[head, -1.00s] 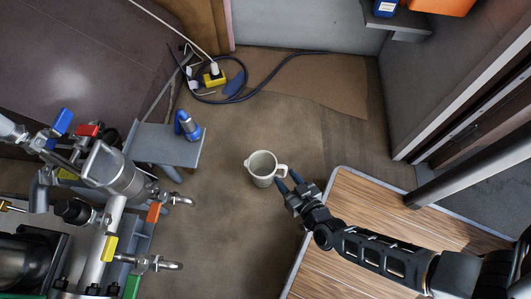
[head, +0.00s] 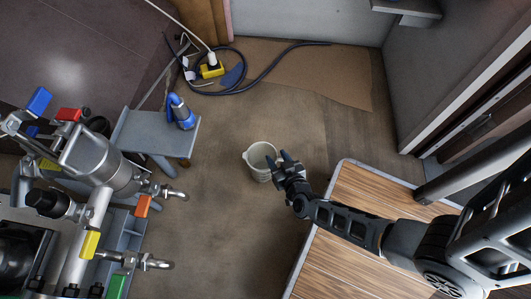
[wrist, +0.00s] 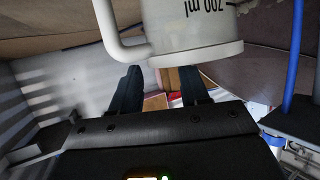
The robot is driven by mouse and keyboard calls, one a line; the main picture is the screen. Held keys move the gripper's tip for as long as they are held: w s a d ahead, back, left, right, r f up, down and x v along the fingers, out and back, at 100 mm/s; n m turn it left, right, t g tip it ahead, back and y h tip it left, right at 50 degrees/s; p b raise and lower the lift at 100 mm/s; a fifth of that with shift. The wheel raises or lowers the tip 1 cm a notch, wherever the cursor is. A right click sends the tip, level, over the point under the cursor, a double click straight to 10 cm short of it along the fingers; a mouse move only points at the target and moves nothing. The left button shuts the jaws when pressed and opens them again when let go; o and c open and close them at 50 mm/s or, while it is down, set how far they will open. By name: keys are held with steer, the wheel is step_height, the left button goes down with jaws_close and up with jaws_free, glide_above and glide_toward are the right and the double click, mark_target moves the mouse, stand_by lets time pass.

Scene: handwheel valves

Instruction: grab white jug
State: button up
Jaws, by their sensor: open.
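The white jug (head: 259,163) stands upright on the brown floor near the middle of the head view. My gripper (head: 281,160) is at the jug's right side, where the handle is, and covers the handle in this view. In the wrist view the jug (wrist: 195,30) fills the top middle, with a "700 ml" mark and its handle (wrist: 112,35) at the left. My gripper's two dark fingers (wrist: 160,88) are apart in the wrist view, and nothing is visibly held between them. Whether a finger touches the jug is unclear.
A wooden-topped platform (head: 350,215) is at the right, under my arm. A cable and yellow socket (head: 211,70) lie at the back. Floor around the jug is clear.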

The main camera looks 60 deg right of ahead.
mark_target(269, 147)
steer(key=b+x, duration=0.2)
steer(key=x, duration=0.2)
steer(key=shift+w+d+f, duration=0.1)
steer(key=shift+w+f, duration=0.05)
steer(key=shift+w, duration=0.1)
steer(key=shift+c, duration=0.4)
jaws_close()
